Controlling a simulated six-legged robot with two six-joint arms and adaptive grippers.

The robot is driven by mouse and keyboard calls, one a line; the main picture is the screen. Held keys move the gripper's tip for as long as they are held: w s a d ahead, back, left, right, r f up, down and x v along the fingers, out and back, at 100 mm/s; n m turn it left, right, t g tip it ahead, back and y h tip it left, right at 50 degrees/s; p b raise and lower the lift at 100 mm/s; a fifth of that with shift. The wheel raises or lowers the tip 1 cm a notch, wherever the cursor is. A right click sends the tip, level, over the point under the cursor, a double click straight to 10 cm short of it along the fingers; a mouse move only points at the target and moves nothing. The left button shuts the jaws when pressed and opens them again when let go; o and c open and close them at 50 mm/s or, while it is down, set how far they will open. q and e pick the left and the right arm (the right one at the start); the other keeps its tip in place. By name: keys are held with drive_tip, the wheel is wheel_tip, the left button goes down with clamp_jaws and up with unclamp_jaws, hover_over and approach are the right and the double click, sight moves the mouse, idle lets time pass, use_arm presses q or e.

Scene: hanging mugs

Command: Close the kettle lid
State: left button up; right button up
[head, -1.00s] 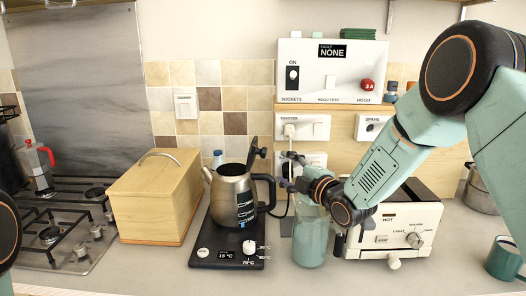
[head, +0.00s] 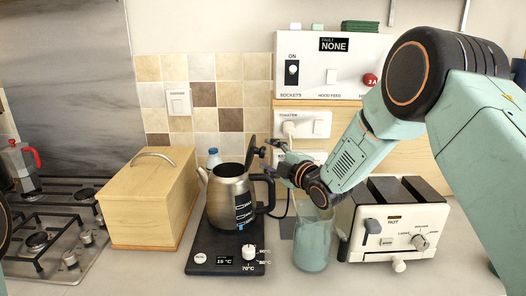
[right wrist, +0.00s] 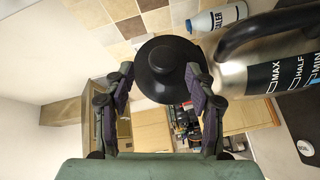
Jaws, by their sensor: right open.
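The kettle (head: 230,199) is dark metal with a black handle and stands upright on its black base (head: 203,247). Its black lid (head: 250,151) is open, raised nearly upright above the handle side. My right gripper (head: 270,148) is open beside the lid, to its right. In the right wrist view, the round lid (right wrist: 158,78) shows between and beyond the open fingers of my right gripper (right wrist: 160,70). I cannot tell whether a finger touches it. The kettle's side (right wrist: 262,75) is at the right there. My left gripper is out of view.
A glass jar (head: 312,245) stands below my right gripper, with a toaster (head: 388,245) to its right. A wooden box (head: 145,215) is left of the kettle, and a gas hob (head: 55,235) is further left. A white bottle (head: 213,155) stands behind the kettle.

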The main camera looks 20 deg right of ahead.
sight(264, 152)
drive_tip(key=w, duration=0.2)
drive_tip(key=w+f, duration=0.1)
drive_tip(key=w, duration=0.1)
drive_tip(key=shift+a, duration=0.15)
drive_tip(key=shift+s+a+r, duration=0.3)
drive_tip(key=shift+r, duration=0.05)
drive_tip(key=shift+w+d+f, duration=0.25)
drive_tip(key=shift+w+f, duration=0.15)
drive_tip(key=c, duration=0.6)
drive_tip(key=shift+s+a+r, duration=0.15)
drive_tip(key=shift+s+r, duration=0.1)
drive_tip(key=shift+s, duration=0.05)
drive_tip(key=c, duration=0.4)
drive_tip(key=shift+c, duration=0.8)
drive_tip(key=shift+w+f, duration=0.1)
drive_tip(key=shift+w, duration=0.05)
clamp_jaws()
